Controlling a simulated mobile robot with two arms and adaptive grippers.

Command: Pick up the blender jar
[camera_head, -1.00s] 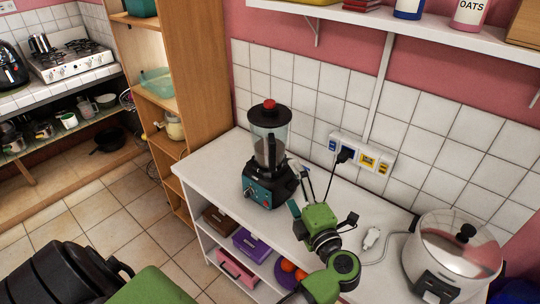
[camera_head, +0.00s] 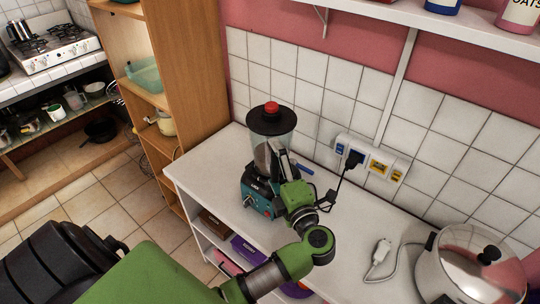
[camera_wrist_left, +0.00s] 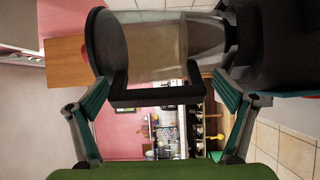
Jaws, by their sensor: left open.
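The blender jar (camera_head: 272,134) is clear with a black lid and red knob, upright on its teal and black base (camera_head: 259,194) on the white counter. My left gripper (camera_head: 279,172) is open at the handle side of the blender, partly covering the jar's lower part and the base. In the left wrist view the jar (camera_wrist_left: 165,45) appears sideways, with its black handle (camera_wrist_left: 155,96) between the spread fingers of the left gripper (camera_wrist_left: 158,84). The fingers look apart from the handle. My right gripper is not in view.
A power strip (camera_head: 372,158) with a black plug and cord is on the tiled wall right of the blender. A silver cooker (camera_head: 470,265) and a white plug (camera_head: 380,252) are on the right of the counter. A wall shelf (camera_head: 400,22) hangs above.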

